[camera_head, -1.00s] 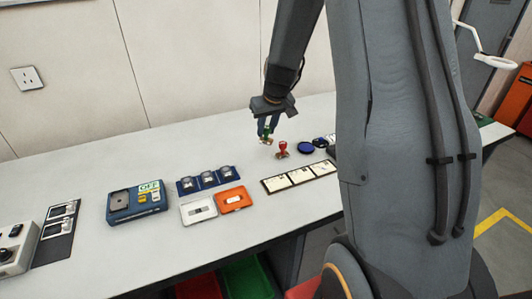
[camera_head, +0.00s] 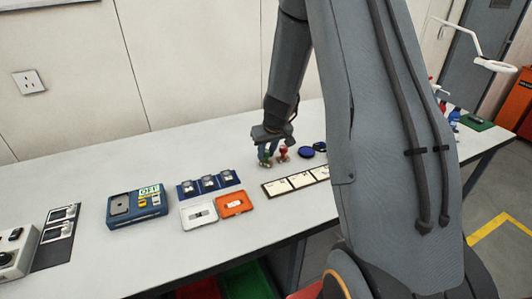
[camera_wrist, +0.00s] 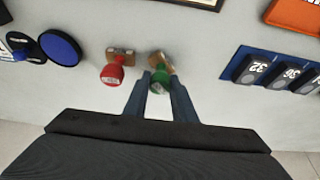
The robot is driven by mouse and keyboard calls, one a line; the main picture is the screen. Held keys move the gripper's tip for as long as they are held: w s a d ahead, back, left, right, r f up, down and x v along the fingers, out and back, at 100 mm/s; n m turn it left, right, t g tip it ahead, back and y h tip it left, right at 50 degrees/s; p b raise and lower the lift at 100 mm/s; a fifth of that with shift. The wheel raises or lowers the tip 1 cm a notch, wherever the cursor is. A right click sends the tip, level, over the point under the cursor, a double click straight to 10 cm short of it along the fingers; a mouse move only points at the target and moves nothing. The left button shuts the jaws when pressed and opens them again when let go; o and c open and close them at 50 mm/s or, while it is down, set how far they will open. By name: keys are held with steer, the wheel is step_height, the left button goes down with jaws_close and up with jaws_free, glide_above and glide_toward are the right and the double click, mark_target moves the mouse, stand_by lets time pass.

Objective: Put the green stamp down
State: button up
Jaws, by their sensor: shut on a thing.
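The green stamp (camera_wrist: 160,80) is between the fingers of my gripper (camera_wrist: 160,92) in the wrist view, with its wooden base toward the table. In the head view my gripper (camera_head: 266,157) is shut on the green stamp (camera_head: 265,160), low at the table top. I cannot tell whether its base touches the table. The red stamp (camera_head: 283,153) stands just right of it on the table. In the wrist view the red stamp (camera_wrist: 114,70) is left of the green one, with a small gap.
A blue ink pad (camera_head: 306,151) lies right of the stamps. A strip of white cards (camera_head: 300,179) lies in front. Blue holders (camera_head: 208,183), a white tray (camera_head: 198,213), an orange tray (camera_head: 235,203) and a blue case (camera_head: 137,205) are to the left. The table behind the holders is clear.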

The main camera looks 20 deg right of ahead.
steer(key=shift+f, duration=0.15)
steer(key=o, duration=0.8)
steer(key=shift+o, duration=0.2)
steer(key=shift+r, duration=0.25)
steer(key=b+v, duration=0.1)
steer(key=v, duration=1)
steer(key=s+a+g, duration=0.1)
steer(key=s+a, duration=0.5)
steer(key=s, duration=0.4)
steer(key=s+a+g, duration=0.1)
steer(key=s+a, duration=0.6)
steer(key=s, duration=0.4)
steer(key=shift+s+f+g, duration=0.3)
steer(key=shift+s+f, duration=0.05)
